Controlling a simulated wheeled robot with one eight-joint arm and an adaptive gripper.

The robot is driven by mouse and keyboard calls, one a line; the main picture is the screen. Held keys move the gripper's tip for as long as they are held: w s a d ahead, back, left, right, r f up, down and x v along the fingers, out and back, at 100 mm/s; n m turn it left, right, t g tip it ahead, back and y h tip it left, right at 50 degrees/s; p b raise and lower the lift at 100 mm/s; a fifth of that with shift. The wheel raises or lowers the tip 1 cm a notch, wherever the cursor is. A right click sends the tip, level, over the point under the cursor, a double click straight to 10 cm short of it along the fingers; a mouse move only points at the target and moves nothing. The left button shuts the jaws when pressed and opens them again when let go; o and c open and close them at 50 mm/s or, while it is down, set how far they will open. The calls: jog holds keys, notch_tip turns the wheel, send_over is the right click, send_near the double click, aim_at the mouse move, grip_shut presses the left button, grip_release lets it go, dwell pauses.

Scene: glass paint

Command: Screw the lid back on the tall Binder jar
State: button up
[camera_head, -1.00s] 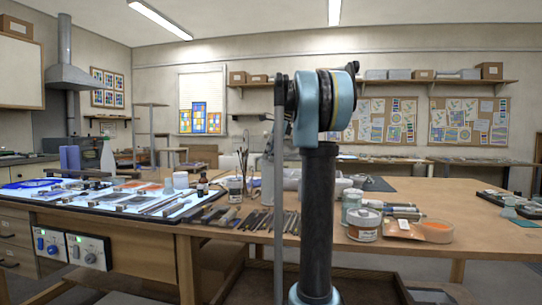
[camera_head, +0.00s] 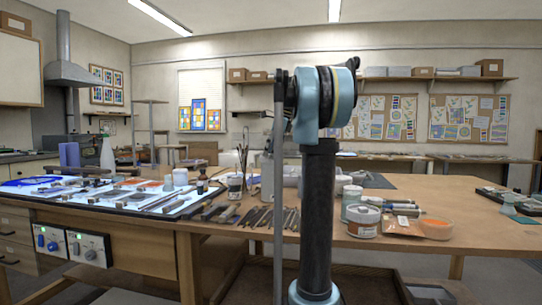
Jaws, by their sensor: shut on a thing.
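My gripper is not in view; my own arm fills the middle and hides part of the table behind it. No jar can be read as the tall Binder jar, and no loose lid for it can be made out. Right of my arm stand a pale greenish jar (camera_head: 352,199) and a wide tub with a pale lid and a label (camera_head: 363,222). Left of my arm, a small white jar (camera_head: 180,177) and a dark brown bottle (camera_head: 202,184) stand at the light table's end.
The lit light table (camera_head: 75,201) carries glass pieces at left. The right part of the table has bare room.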

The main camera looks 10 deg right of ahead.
jog(key=shift+f, duration=0.8)
dwell(2.0)
jog(key=m+t, duration=0.1)
jog(key=m, duration=0.3)
jog(key=shift+s+a+m+h, duration=0.1)
jog(key=shift+m+h, duration=0.3)
jog(key=shift+m, duration=0.3)
jog(key=m+t+h, duration=0.1)
jog(key=m, duration=0.3)
jog(key=shift+a+m, duration=0.1)
jog(key=shift+m, duration=0.3)
jog(key=o, duration=0.9)
jog(key=shift+o, duration=0.2)
jog(key=shift+s, duration=0.1)
